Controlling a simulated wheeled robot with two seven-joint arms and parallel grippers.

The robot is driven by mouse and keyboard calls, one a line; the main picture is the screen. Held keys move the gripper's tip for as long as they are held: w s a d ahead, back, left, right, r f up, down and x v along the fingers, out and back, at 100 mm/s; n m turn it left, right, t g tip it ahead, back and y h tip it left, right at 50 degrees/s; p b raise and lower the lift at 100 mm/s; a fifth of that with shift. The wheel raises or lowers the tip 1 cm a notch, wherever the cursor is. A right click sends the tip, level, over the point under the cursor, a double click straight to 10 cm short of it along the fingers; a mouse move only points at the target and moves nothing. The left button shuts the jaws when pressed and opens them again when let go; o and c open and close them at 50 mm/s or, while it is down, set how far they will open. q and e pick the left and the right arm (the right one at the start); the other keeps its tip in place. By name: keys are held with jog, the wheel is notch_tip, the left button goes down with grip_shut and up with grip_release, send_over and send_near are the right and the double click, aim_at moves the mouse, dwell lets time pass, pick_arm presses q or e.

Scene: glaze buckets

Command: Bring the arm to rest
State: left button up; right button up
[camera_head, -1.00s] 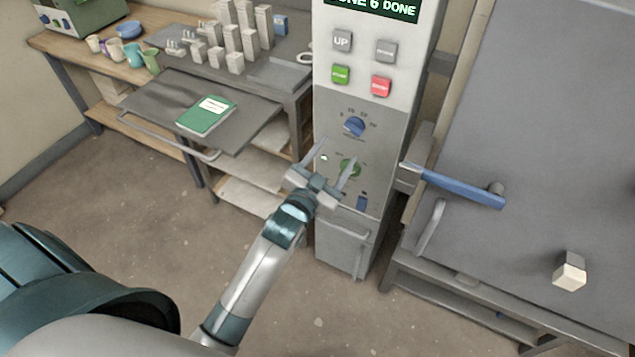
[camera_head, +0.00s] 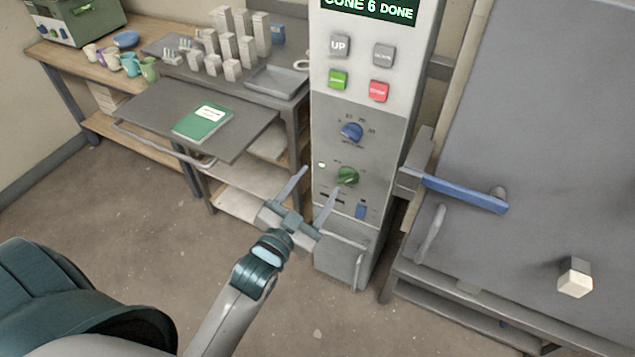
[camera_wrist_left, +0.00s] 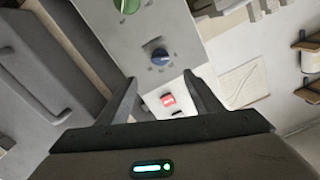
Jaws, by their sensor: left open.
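My left gripper (camera_head: 318,190) is open and empty in the head view. It is in front of the lower part of the grey control panel (camera_head: 384,130), below and left of the green knob (camera_head: 347,176). I see no contact with the panel. In the left wrist view its two open fingers (camera_wrist_left: 165,90) show, with the blue knob (camera_wrist_left: 160,57) and a red button (camera_wrist_left: 167,100) of the panel beyond them. My right gripper is not in view.
The display (camera_head: 370,8) reads "CONE 6 DONE". A large grey door with a blue handle (camera_head: 465,193) stands at the right. Cups stand on a wooden bench (camera_head: 75,58). The floor (camera_head: 110,205) in between is clear.

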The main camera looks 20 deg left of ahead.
pick_arm(q)
jog(key=shift+f, duration=0.1)
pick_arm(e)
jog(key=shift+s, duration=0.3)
